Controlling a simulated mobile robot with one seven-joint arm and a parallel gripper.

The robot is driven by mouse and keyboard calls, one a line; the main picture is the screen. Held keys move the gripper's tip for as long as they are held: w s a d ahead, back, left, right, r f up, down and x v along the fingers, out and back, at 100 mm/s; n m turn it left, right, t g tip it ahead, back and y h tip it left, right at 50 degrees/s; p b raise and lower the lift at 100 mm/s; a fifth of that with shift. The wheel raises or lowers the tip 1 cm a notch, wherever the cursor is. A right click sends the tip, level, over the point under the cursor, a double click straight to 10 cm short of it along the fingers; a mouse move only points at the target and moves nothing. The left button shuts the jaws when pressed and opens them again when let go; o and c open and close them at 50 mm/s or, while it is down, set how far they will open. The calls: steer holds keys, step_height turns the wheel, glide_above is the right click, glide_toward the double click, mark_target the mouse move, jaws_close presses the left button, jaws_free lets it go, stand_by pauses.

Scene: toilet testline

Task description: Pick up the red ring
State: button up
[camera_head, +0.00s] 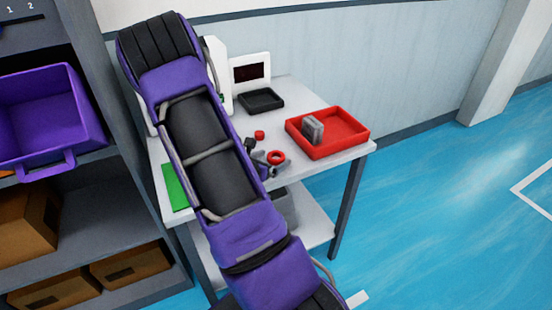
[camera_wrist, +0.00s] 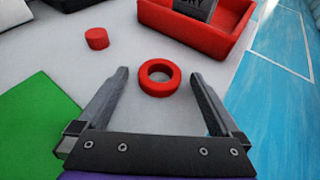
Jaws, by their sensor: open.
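The red ring (camera_wrist: 146,84) lies flat on the white table, just ahead of my gripper in the wrist view. My gripper (camera_wrist: 160,84) is open, with one finger to the left of the ring and one to the right. The fingers do not visibly touch it, and I cannot tell their exact height above the table. In the head view the ring (camera_head: 276,163) shows on the table beside my gripper (camera_head: 259,156), which is partly hidden by my purple arm.
A small red cylinder (camera_wrist: 97,38) stands left of the ring. A red tray (camera_wrist: 180,22) holding a grey block (camera_wrist: 197,8) is behind it. A green mat (camera_wrist: 40,125) lies at left. A black tray (camera_head: 262,100) is near the wall. Shelves with a purple bin (camera_head: 85,125) stand at left.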

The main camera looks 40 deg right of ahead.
steer(key=c, duration=1.4)
